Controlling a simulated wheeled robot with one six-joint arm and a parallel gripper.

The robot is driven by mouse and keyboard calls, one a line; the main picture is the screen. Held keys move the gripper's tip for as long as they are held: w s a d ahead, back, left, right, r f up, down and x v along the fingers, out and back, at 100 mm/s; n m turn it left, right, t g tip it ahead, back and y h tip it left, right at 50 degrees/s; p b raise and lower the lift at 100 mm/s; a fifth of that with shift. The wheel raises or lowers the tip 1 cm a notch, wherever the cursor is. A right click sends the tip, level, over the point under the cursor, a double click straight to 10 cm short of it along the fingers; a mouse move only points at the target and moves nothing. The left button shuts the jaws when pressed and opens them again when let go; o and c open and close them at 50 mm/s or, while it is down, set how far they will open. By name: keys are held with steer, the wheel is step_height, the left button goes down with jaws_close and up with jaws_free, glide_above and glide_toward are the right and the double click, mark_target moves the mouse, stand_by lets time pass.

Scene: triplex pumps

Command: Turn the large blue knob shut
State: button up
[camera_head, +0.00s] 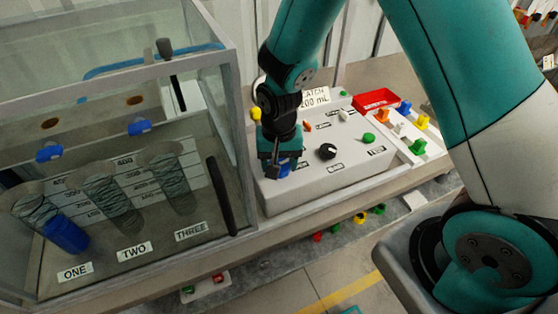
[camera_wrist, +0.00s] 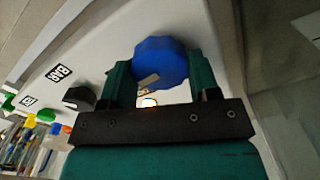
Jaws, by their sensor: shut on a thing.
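The large blue knob (camera_wrist: 160,62) sits on the sloped grey-white control panel (camera_head: 340,165). It shows between the two green fingers of my gripper (camera_wrist: 160,78) in the wrist view, with a finger on each side of it. My gripper (camera_head: 279,168) is shut on the knob at the panel's left end. In the head view the knob (camera_head: 284,169) is mostly hidden by my gripper. A small light-coloured mark shows on the knob's lower edge in the wrist view.
A black knob (camera_head: 327,151) and a green button (camera_head: 369,138) sit right of my gripper. A glass tank (camera_head: 243,130) with three labelled cylinders stands close on the left. A red tray (camera_head: 377,102) and coloured parts lie behind on the right.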

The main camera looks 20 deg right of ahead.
steer(key=n, duration=0.8)
steer(key=shift+n, duration=0.3)
steer(key=n, duration=0.4)
steer(key=shift+n+b, duration=0.3)
steer(key=shift+b, duration=0.05)
steer(key=shift+n, duration=1.8)
steer(key=shift+r, duration=0.1)
steer(key=o, duration=0.9)
step_height(320, 180, up, 17)
steer(key=shift+r+b, duration=0.2)
steer(key=shift+b, duration=0.7)
